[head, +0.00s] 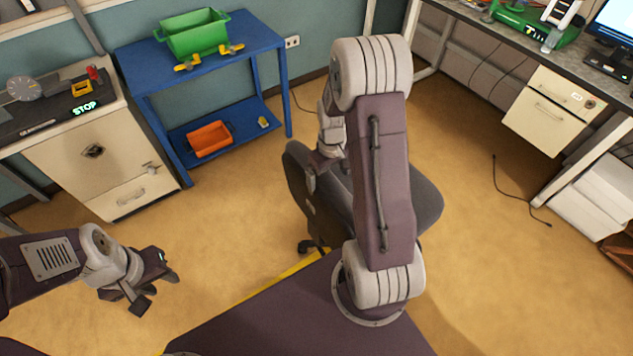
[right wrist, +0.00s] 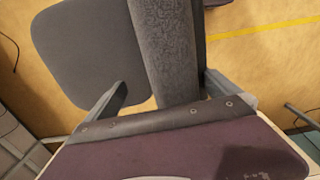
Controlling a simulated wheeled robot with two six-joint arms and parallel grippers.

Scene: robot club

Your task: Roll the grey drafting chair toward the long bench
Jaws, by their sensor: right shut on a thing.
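The grey drafting chair (head: 429,202) stands on the floor in front of me, its backrest (head: 308,205) toward the left and its seat partly hidden behind my right arm. My right gripper (head: 313,172) is at the top of the backrest. In the right wrist view its fingers (right wrist: 163,92) sit on either side of the grey backrest (right wrist: 166,45), shut on it, with the seat (right wrist: 85,50) beyond. My left gripper (head: 155,283) is empty, its fingers apart, over bare floor at the lower left. The long bench (head: 505,36) runs along the upper right.
A blue cart (head: 150,58) with a green bin (head: 195,36) and an orange bin (head: 208,139) stands at the back left. A cabinet (head: 80,165) is left of it. A drawer unit (head: 550,110) hangs under the bench. A cable (head: 520,197) lies on otherwise open floor right of the chair.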

